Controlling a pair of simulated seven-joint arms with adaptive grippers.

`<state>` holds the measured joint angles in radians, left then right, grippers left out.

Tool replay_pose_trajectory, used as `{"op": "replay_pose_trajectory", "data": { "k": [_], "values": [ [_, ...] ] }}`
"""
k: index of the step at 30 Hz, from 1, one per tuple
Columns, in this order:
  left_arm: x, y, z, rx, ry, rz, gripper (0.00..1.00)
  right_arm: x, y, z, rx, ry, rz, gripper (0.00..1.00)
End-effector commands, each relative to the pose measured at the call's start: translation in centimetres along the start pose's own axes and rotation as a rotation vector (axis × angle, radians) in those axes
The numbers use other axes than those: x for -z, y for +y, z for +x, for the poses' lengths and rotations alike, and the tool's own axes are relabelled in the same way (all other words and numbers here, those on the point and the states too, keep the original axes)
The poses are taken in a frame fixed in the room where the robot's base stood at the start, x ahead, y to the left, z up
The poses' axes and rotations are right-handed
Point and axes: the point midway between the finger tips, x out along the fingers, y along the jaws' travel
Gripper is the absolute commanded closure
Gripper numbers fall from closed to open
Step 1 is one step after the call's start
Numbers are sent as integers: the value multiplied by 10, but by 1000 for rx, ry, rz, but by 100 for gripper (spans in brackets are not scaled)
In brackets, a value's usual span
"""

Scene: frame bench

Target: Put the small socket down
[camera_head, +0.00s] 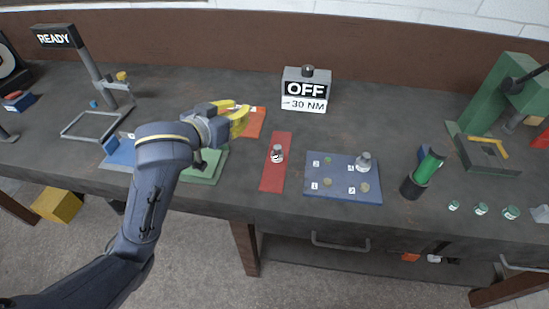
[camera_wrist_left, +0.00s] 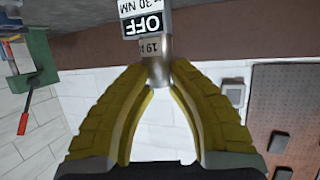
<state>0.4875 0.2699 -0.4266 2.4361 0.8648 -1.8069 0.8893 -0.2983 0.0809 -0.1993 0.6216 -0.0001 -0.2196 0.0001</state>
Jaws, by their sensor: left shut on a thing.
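My left gripper (camera_head: 238,118) has yellow fingers and is raised over the bench, left of the red mat. In the left wrist view, its fingertips (camera_wrist_left: 158,82) are shut on a grey metal cylinder, the small socket (camera_wrist_left: 157,72), which has a pale label with dark digits. The fingers hide the small socket in the head view. Another metal socket (camera_head: 277,155) stands on the red mat (camera_head: 272,181), and a larger one (camera_head: 364,162) stands on the back right of the blue plate (camera_head: 343,197). My right gripper is not in view.
A grey box reading OFF and 30 NM (camera_head: 305,91) stands behind the mats. An orange mat (camera_head: 256,126) and a green mat (camera_head: 213,171) lie near my left gripper. A green tool (camera_head: 428,167) stands in a dark holder on the right. Bare bench lies between the mats.

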Motion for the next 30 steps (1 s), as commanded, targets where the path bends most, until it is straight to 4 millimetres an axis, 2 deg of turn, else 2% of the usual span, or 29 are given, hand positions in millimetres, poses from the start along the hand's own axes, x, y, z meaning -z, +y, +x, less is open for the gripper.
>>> {"op": "replay_pose_trajectory", "data": {
  "k": [1, 6, 12, 15, 20, 30],
  "values": [
    [11, 10, 0, -46, 3, 29, 100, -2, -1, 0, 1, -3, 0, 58],
    [31, 49, -6, -215, 1, 87, 100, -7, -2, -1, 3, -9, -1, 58],
    [39, 83, -19, -381, 0, 142, 100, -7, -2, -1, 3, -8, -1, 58],
    [39, 92, -24, -431, 0, 158, 100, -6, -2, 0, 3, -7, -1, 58],
    [31, 98, -26, -468, -1, 167, 100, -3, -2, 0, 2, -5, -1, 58],
    [-19, 99, -9, -472, -3, 164, 100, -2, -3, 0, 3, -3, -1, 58]
  ]
}}
